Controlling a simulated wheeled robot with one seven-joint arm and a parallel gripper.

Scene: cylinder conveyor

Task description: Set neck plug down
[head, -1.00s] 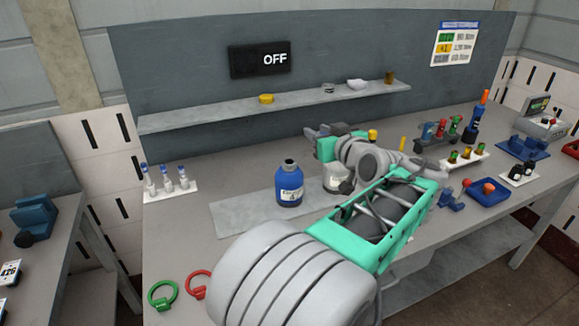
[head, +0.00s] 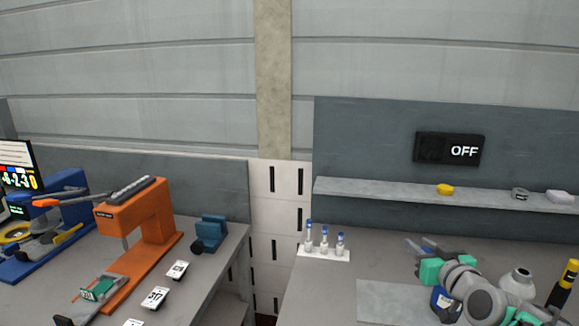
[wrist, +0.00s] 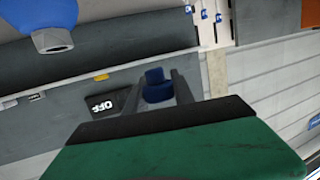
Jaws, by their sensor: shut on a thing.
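The neck plug (wrist: 157,86) is dark blue and sits between the two dark fingers of my gripper (wrist: 166,84) in the wrist view. In the head view my gripper (head: 428,246) points away to the left, above the back of the right bench, with a small blue bit of the plug showing between its fingers. A blue bottle (head: 440,302) stands below, partly hidden by my arm. It also shows in the wrist view (wrist: 45,22), at the top left, apart from the plug.
A white rack of small blue-capped vials (head: 324,254) stands at the bench's left end. The shelf (head: 390,191) holds a yellow disc (head: 445,189). A panel (head: 450,149) reads OFF. An orange machine (head: 140,225) stands on the left bench. Clear bench lies between rack and gripper.

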